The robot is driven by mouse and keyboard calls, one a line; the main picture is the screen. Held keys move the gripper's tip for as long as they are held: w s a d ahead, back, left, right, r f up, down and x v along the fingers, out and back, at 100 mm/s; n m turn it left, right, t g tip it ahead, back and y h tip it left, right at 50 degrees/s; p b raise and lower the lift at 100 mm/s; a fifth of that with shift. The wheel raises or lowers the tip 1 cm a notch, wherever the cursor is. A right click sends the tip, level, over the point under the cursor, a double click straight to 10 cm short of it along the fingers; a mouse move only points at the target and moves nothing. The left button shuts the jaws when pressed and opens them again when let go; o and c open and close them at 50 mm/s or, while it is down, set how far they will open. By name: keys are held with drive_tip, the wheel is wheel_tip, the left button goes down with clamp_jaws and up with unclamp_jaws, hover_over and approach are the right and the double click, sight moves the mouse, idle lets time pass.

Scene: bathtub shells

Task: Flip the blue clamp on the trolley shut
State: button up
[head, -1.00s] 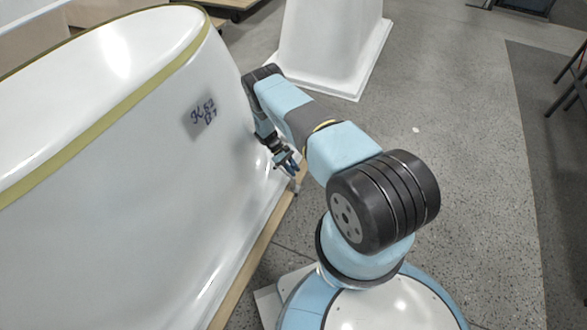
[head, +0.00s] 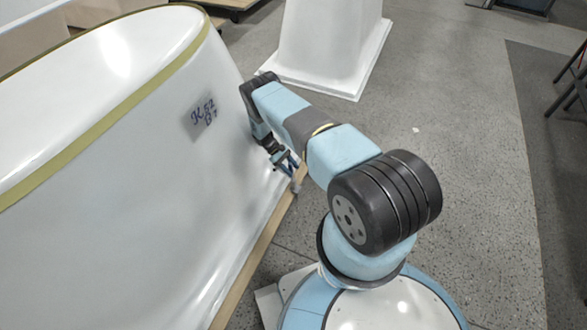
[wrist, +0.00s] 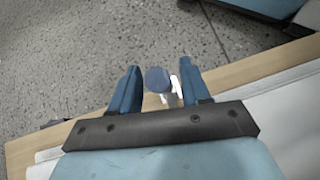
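The blue clamp (wrist: 157,79) shows in the wrist view as a round blue end with a pale metal part beside it, over the trolley's wooden edge (wrist: 240,72). In the wrist view my gripper (wrist: 159,67) is open, with one blue finger on each side of the clamp. A gap shows on the left; the right finger is close to the metal part, and I cannot tell if they touch. In the head view my gripper (head: 289,161) is low beside the white tub shell, above the trolley's wooden edge (head: 262,240). The clamp's lever angle is unclear.
The large white tub shell (head: 130,150) with a yellow-green rim band stands close on the left. Another white shell (head: 330,45) stands behind the arm. The speckled grey floor (head: 470,170) on the right is open.

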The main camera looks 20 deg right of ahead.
drive_tip(key=shift+r, duration=0.1)
drive_tip(key=shift+r, duration=0.2)
drive_tip(key=r, duration=0.3)
drive_tip(key=shift+s, duration=0.2)
drive_tip(key=s+a+r, duration=0.1)
drive_tip(key=s+r, duration=0.8)
drive_tip(key=s, duration=0.4)
drive_tip(key=shift+s+r, duration=0.15)
drive_tip(key=shift+s, duration=0.15)
drive_tip(key=shift+c, duration=0.2)
